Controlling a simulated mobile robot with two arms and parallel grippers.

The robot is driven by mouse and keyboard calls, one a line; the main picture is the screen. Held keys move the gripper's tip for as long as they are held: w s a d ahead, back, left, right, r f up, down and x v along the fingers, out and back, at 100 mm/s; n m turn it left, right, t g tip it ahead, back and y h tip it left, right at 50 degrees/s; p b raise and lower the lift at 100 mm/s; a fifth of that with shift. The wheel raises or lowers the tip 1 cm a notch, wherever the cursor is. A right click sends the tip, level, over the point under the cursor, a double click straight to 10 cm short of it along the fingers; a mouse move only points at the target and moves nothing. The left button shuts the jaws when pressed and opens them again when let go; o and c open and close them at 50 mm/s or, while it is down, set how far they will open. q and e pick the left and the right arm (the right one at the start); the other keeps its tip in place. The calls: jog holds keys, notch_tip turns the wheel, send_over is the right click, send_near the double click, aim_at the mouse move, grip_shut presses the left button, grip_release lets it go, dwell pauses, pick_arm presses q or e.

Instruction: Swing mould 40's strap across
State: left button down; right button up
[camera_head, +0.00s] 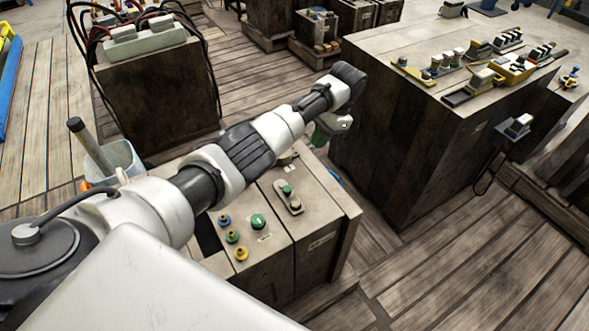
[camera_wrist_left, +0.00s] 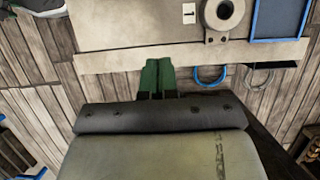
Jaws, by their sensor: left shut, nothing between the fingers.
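My left arm reaches across the head view from the lower left. Its gripper (camera_head: 320,138) hangs beyond the near wooden cabinet's top (camera_head: 325,212). In the left wrist view the green fingers (camera_wrist_left: 157,76) are shut and empty, at the edge of a pale surface. That surface carries a label reading "1" (camera_wrist_left: 189,13), a round grey fitting (camera_wrist_left: 224,14) and a blue-edged panel (camera_wrist_left: 278,38). A blue loop (camera_wrist_left: 210,82) hangs at its edge, right of the fingers and apart from them. I cannot make out which thing is mould 40 or its strap. My right gripper is not in view.
The near cabinet bears several coloured buttons (camera_head: 258,221). A large dark block (camera_head: 400,140) with tools on top stands right of the gripper. A cabled block (camera_head: 160,95) stands at the back left. Plank floor (camera_head: 450,270) lies clear at the lower right.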

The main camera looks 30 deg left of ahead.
aim_at(287, 184)
pick_arm(q)
jog(key=x, duration=1)
jog(key=shift+f+b, duration=0.15)
jog(key=shift+b, duration=0.25)
jog(key=shift+s+a+p, duration=0.35)
jog(key=shift+s+a, duration=0.05)
jog(key=shift+s, duration=0.2)
jog(key=shift+s+a+p, duration=0.3)
jog(key=shift+s+a, duration=0.05)
jog(key=shift+s, duration=0.25)
jog(key=shift+s+a, duration=0.3)
jog(key=shift+s, duration=0.2)
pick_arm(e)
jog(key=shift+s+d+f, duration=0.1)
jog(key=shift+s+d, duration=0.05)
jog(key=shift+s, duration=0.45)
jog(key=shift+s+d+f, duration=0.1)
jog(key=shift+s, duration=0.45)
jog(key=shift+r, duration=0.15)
pick_arm(q)
jog(key=shift+s+a+p, duration=0.1)
jog(key=shift+p, duration=0.55)
jog(key=shift+a+n, duration=0.1)
jog(key=shift+n, duration=0.2)
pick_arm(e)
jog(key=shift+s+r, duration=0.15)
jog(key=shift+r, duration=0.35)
